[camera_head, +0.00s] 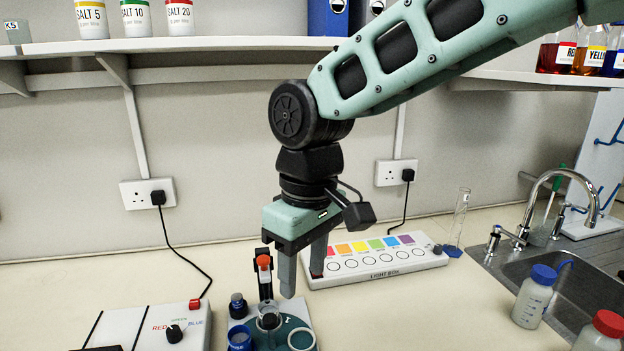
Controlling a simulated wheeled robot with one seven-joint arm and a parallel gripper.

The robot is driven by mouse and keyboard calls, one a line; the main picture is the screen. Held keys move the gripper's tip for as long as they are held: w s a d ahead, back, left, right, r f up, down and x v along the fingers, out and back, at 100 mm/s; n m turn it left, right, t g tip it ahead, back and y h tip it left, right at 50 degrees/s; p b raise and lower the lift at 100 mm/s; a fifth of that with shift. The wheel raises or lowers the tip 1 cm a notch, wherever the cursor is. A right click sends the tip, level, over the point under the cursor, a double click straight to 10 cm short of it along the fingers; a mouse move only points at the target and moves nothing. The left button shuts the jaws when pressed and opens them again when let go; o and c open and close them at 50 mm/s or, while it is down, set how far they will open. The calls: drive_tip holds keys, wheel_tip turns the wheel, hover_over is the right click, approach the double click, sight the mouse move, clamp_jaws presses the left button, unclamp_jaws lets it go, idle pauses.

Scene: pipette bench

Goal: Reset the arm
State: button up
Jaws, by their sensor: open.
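My arm comes in from the upper right and bends down at a dark joint. My gripper (303,275) points down, its two grey fingers apart with nothing seen between them. It hangs in front of the light box and just right of an orange-topped upright part (264,263) on a small teal-and-white station (275,336). Whether the fingers touch the station cannot be told from this view.
A light box (385,275) with coloured squares lies behind the gripper. A control box with a knob (174,334) is at the lower left. A sink (570,297), a tap (560,178), a blue-capped bottle (533,300) and a red-capped bottle (600,335) are at right. A shelf (200,44) runs above.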

drive_tip(key=s+d+f+m, duration=0.1)
drive_tip(key=s+d+f, duration=0.2)
drive_tip(key=s+d, duration=0.5)
drive_tip(key=s+d+f+m, duration=0.2)
drive_tip(key=s+d+f, duration=0.1)
drive_tip(key=s+d, duration=0.4)
drive_tip(key=shift+s+d+f, duration=0.15)
drive_tip(key=shift+s+d, duration=0.2)
drive_tip(key=shift+d, duration=0.4)
